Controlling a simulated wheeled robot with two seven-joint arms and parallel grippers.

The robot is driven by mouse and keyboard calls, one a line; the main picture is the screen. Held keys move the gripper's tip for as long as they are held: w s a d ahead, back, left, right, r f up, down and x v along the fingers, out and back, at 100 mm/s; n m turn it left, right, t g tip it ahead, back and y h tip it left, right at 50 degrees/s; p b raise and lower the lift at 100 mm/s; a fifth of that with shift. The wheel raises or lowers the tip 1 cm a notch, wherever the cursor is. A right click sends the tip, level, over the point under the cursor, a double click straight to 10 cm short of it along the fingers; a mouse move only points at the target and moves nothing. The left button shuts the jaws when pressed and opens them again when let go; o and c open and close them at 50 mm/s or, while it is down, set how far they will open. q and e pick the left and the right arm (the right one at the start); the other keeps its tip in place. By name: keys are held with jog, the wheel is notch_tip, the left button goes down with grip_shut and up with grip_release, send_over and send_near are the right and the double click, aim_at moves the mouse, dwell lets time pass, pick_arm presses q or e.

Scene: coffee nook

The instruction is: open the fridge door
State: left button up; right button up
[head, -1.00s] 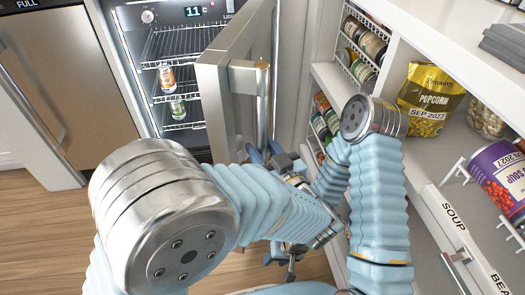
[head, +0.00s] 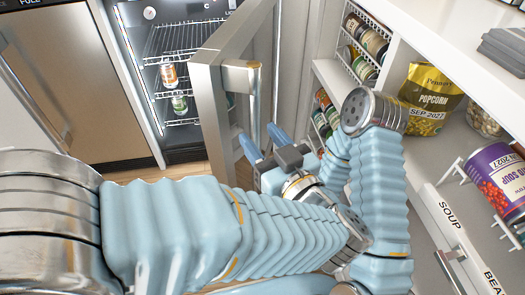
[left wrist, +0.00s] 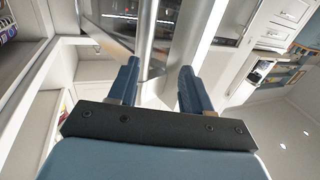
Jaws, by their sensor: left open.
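The fridge door (head: 207,115) stands partly open, with the lit shelves showing to its left. Its vertical bar handle (head: 254,100) is on the face turned to the right. My left gripper (head: 264,143) is open at the lower visible part of the handle, one blue finger on each side in the picture. In the left wrist view, the handle bar (left wrist: 149,32) runs between the upper ends of the two open fingers (left wrist: 156,84). I cannot tell whether either finger touches it.
Cans (head: 169,74) stand on the fridge's wire shelves (head: 180,38). A steel-fronted appliance (head: 85,85) is at left.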

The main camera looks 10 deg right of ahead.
pick_arm(q)
jog(key=s+a+r, duration=0.1)
jog(key=s+r, duration=0.1)
jog(key=s, duration=0.4)
jog(key=shift+a+r, duration=0.3)
jog(key=shift+r, duration=0.05)
